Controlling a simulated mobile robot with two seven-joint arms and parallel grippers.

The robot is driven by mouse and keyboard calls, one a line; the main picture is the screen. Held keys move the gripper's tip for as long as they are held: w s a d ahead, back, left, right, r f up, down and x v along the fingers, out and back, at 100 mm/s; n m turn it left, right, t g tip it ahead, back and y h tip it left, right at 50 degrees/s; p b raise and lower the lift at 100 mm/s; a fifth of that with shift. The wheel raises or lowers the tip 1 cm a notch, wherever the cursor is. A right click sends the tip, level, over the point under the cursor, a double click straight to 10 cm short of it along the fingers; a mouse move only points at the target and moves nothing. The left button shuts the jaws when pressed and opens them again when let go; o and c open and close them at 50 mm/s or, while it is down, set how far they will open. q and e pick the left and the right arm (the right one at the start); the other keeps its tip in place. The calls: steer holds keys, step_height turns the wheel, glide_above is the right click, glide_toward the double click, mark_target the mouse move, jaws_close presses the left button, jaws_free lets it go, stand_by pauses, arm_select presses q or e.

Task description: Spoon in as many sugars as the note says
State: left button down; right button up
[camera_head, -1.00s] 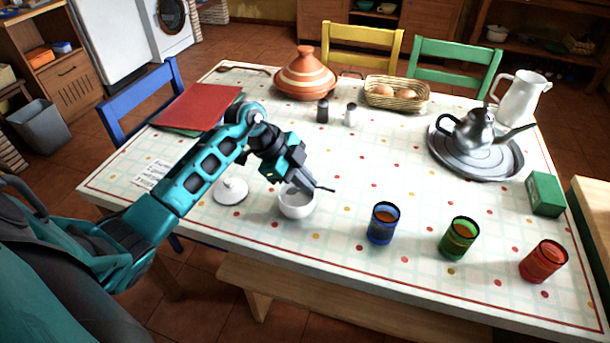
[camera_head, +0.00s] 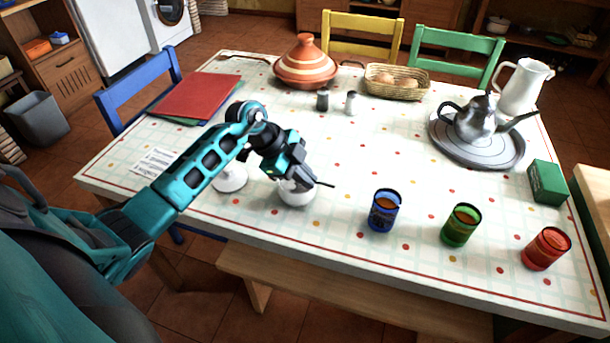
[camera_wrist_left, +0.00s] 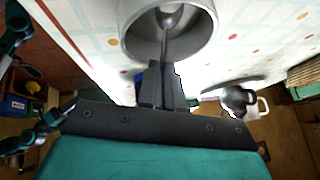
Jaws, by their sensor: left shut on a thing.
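In the left wrist view, the gripper fingers (camera_wrist_left: 163,84) grip the spoon's handle and the spoon's head is inside the bowl's rim (camera_wrist_left: 209,32). I cannot tell how much sugar is on it. The bowl's white lid (camera_head: 231,183) lies on the table to the left, partly behind my arm. The note (camera_head: 153,161) lies near the left table edge; its writing is too small to read. Blue (camera_head: 384,213), green (camera_head: 460,227) and red (camera_head: 547,249) glasses hold amber liquid.
A teapot (camera_head: 475,120) stands on a round metal tray (camera_head: 447,155), with a white pitcher (camera_head: 522,88) behind. A green box (camera_head: 547,183) is at right. A tagine (camera_head: 305,65), bread basket (camera_head: 397,90) and two shakers stand farther back. The table's middle is clear.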

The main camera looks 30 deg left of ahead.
arm_select(q)
steer(key=shift+s+d+f, duration=0.1)
steer(key=shift+s+f, duration=0.1)
steer(key=shift+f, duration=0.3)
steer(key=shift+s+f, duration=0.2)
steer(key=shift+f, duration=0.3)
steer(key=shift+r, duration=0.1)
steer(key=r+p, duration=0.2)
steer(key=p, duration=0.1)
steer(key=shift+w+r, duration=0.2)
step_height(320, 180, up, 8)
steer(key=d+y, duration=0.2)
steer(key=shift+w+f+m+g+p, duration=0.15)
steer(key=shift+m+g+p, duration=0.15)
steer(key=shift+d, duration=0.1)
stand_by(0.6)
